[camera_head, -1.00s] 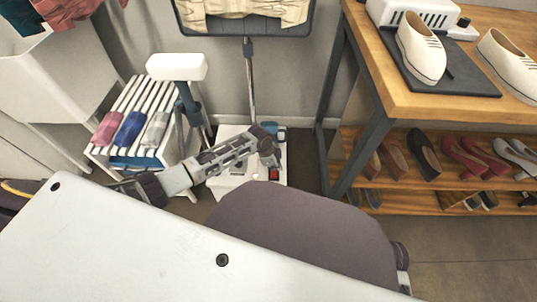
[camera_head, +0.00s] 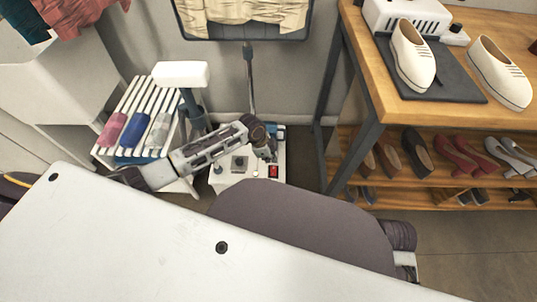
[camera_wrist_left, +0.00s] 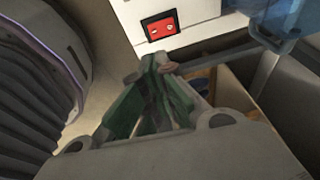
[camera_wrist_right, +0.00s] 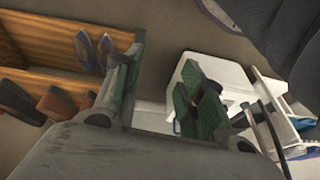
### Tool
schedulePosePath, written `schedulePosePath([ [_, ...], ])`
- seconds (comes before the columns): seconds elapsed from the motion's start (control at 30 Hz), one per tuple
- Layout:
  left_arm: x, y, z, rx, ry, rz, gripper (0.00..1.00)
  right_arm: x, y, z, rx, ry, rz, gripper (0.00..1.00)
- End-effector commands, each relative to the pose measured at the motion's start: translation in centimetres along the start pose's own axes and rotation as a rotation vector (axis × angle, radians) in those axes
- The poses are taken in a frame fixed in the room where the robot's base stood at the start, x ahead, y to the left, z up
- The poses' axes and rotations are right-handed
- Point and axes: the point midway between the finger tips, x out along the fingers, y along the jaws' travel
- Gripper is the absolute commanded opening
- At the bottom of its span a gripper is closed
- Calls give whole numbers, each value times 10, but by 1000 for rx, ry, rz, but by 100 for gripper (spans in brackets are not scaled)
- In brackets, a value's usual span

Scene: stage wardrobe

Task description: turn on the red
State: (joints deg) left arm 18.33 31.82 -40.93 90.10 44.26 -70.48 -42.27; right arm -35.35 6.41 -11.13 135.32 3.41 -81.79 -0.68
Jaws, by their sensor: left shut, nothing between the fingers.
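The red switch (camera_head: 273,171) sits in a dark frame on the white base unit (camera_head: 222,178) of the garment steamer. In the left wrist view the red switch (camera_wrist_left: 160,25) shows beyond my fingertips with small white marks; I cannot tell which way it is rocked. My left gripper (camera_head: 267,156) is shut and empty, just above and behind the switch in the head view. In the left wrist view its fingertips (camera_wrist_left: 152,72) are together, a little apart from the switch in the picture. My right gripper (camera_wrist_right: 160,85) is open and empty, its fingers spread.
A grey knob (camera_head: 239,164) sits left of the switch. A steamer pole (camera_head: 249,85) rises behind. A white slatted rack (camera_head: 125,100) stands left. A wooden table (camera_head: 385,85) with white shoes and a lower shoe shelf (camera_head: 440,195) are right.

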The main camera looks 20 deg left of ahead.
Motion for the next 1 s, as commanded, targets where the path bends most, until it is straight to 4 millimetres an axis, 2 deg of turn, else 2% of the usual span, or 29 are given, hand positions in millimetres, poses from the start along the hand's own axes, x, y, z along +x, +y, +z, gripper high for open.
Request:
schedulePosePath([
  [0.1, -12, 1, 1, 0, -1, -1, 0, 6, 1, 3, 2, -15, 3, 40],
  [0.3, -19, 3, 1, 0, -1, 0, 0, 11, 2, 4, 3, -22, 5, 40],
  [1.0, -20, 5, -1, -3, 1, 0, 0, 11, 3, 3, 1, -21, 7, 40],
])
